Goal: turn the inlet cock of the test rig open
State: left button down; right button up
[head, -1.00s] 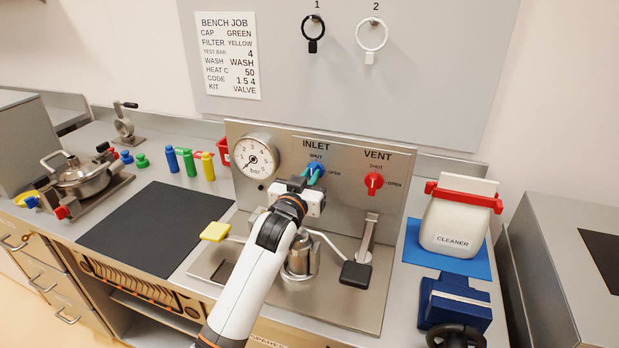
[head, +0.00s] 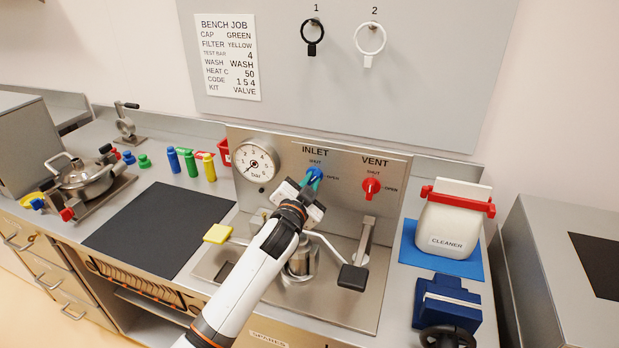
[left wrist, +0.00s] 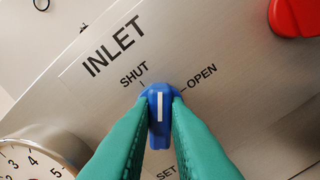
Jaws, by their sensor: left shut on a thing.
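The inlet cock is a blue knob (head: 316,172) on the upright steel panel of the test rig (head: 340,150), under the word INLET. In the left wrist view the knob (left wrist: 159,112) has a white line that points between the SHUT and OPEN marks, about midway. My left gripper (head: 311,181) is at the knob, its green fingers (left wrist: 160,122) shut on the knob's two sides. The fingers hide part of the knob in the head view. My right gripper is not in view.
A red vent knob (head: 371,187) is close on the right, and a round pressure gauge (head: 257,162) on the left. A cleaner container (head: 453,222) stands to the right.

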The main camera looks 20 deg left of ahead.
pick_arm(q)
jog(key=m+p, duration=0.2)
jog(key=m, duration=0.3)
jog(key=shift+m, duration=0.3)
jog(key=shift+d+f+m+p, duration=0.15)
jog(key=shift+m+p, duration=0.5)
jog(key=shift+m, duration=1.65)
jog(key=c, duration=1.4)
grip_release()
jog(key=shift+f, duration=0.1)
jog(key=s, duration=0.3)
jog(key=s+b, duration=0.1)
jog(key=s, duration=0.6)
jog(key=shift+s+a+b, duration=0.25)
jog(key=shift+s+b, duration=0.05)
jog(key=shift+s, duration=0.7)
